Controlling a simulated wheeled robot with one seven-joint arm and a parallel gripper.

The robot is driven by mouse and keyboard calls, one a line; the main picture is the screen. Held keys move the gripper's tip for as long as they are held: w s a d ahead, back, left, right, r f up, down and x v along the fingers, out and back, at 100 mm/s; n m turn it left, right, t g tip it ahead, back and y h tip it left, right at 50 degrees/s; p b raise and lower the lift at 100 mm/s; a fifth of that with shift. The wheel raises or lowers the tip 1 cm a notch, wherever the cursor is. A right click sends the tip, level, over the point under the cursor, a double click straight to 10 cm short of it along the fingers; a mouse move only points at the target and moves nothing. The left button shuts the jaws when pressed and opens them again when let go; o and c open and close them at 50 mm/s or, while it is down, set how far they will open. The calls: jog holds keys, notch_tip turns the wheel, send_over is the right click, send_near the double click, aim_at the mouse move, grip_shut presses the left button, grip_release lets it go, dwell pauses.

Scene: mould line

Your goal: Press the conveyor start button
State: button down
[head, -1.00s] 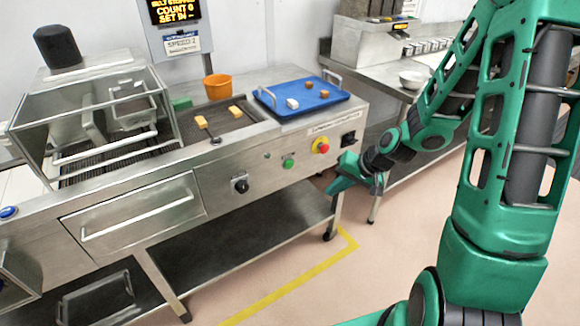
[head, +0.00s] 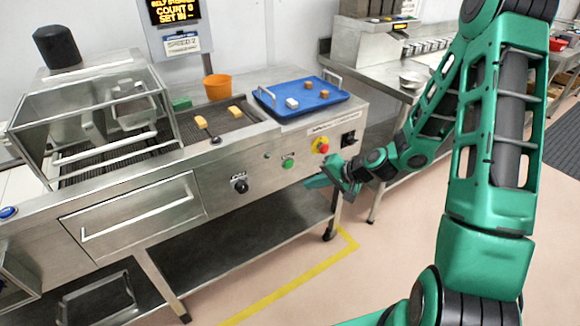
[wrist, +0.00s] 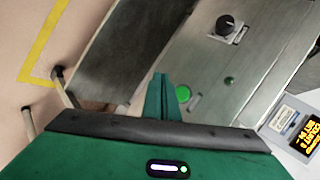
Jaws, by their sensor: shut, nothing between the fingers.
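The green start button (head: 288,165) sits on the steel front panel of the conveyor machine, between a black knob (head: 241,186) and a red-and-yellow stop button (head: 321,146). My gripper (head: 308,182) is shut and empty, in front of the panel, a little right of and below the green button in the head view. The gap to the panel cannot be judged exactly.
A blue tray (head: 300,110) with small blocks lies on the machine top beside an orange pot (head: 218,87). A black switch (head: 348,139) is on the panel's right end. A lower shelf (head: 240,245) runs beneath. Open floor lies in front.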

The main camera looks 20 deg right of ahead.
aim_at(289, 165)
jog(key=w+a, duration=0.2)
jog(key=w, duration=0.5)
jog(key=shift+w+a, duration=0.25)
jog(key=shift+a, duration=0.05)
jog(key=shift+w, duration=0.1)
dwell(1.8)
jog(key=shift+w+a, duration=0.1)
jog(key=shift+w, duration=0.1)
